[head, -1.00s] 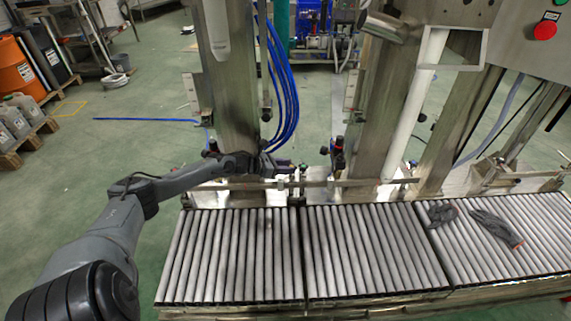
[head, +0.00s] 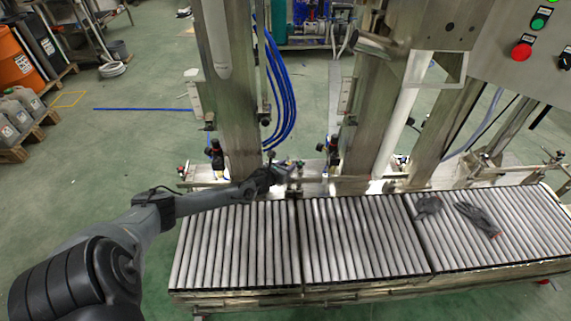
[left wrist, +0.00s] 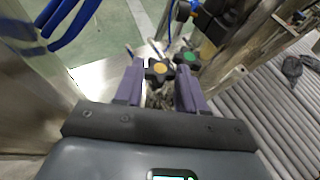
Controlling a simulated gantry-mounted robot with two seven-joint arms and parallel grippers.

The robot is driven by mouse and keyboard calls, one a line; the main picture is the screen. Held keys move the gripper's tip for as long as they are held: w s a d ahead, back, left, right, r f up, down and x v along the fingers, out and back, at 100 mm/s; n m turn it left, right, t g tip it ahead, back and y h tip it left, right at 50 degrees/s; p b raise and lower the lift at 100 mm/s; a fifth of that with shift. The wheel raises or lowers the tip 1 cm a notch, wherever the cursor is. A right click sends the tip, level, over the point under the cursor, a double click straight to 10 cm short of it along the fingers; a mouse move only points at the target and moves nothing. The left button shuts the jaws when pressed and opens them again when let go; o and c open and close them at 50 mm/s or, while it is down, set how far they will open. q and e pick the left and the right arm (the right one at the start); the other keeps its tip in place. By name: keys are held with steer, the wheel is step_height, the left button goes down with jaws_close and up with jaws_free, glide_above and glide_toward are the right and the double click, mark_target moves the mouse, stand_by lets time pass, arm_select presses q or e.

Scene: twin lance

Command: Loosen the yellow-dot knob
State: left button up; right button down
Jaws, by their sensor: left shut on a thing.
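The yellow-dot knob (left wrist: 159,70) is dark and lobed with a yellow centre. In the left wrist view it sits between the two purple fingers of my left gripper (left wrist: 161,88), which is shut on it. A similar green-dot knob (left wrist: 187,57) stands just beyond, to the right. In the head view my left gripper (head: 280,174) is at the metal rail behind the rollers. The knobs are too small to make out there. My right gripper is not in view.
A roller conveyor (head: 345,235) runs along the front, with dark gloves (head: 478,218) at its right. Steel columns (head: 232,110) and blue hoses (head: 283,95) rise behind the rail close to my gripper. A control box (head: 510,80) hangs at upper right.

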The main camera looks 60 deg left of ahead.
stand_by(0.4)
arm_select(q)
steer(key=o, duration=1.1)
steer(key=shift+c, duration=0.2)
steer(key=shift+s+d+r+p, duration=0.15)
steer(key=shift+s+r+p, duration=0.15)
steer(key=shift+p, duration=0.1)
steer(key=p+v, duration=0.5)
steer(key=v, duration=0.5)
steer(key=shift+d+f, duration=0.15)
steer(key=shift+f, duration=0.1)
